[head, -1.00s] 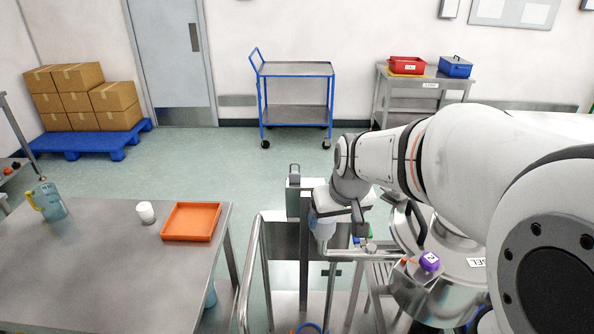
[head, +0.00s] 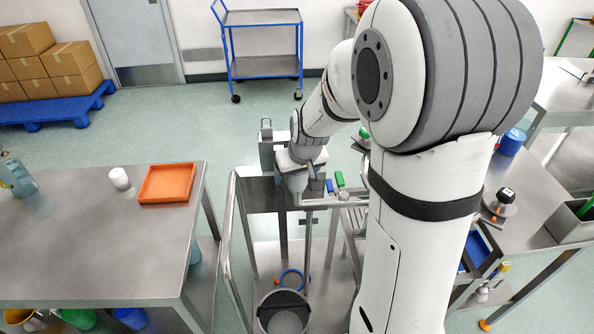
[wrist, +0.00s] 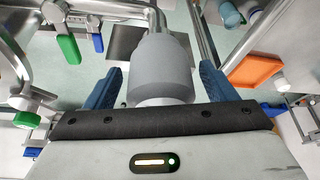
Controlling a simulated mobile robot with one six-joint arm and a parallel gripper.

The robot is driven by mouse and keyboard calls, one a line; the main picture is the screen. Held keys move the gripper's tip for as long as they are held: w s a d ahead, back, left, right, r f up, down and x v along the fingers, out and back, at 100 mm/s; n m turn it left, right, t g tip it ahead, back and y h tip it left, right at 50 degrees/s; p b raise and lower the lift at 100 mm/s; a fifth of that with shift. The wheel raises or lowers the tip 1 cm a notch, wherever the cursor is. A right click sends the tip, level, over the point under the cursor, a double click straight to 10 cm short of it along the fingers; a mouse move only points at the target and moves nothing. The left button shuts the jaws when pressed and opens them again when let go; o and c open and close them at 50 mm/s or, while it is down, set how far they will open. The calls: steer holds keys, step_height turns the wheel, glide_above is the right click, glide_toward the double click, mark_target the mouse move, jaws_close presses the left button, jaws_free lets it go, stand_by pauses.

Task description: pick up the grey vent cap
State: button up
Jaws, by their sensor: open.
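A grey, rounded cylindrical cap (wrist: 163,68), which looks like the vent cap, stands between the two blue fingers of my gripper (wrist: 160,84) in the wrist view. A paler ring shows at its near end. My gripper is open, with a finger on each side of the cap and visible gaps to it. In the head view, my gripper (head: 299,172) is over the narrow metal stand, and a pale grey cylinder (head: 297,184) shows just below it. My wrist hides part of it there. I cannot tell what supports the cap.
A steel table (head: 90,240) at left carries an orange tray (head: 167,183), a white cup (head: 119,178) and a blue-grey jug (head: 18,178). Green (wrist: 68,49) and blue (wrist: 97,42) parts hang near the cap. A bucket (head: 284,312) stands below.

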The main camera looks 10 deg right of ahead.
steer(key=shift+c, duration=0.4)
steer(key=c, duration=1)
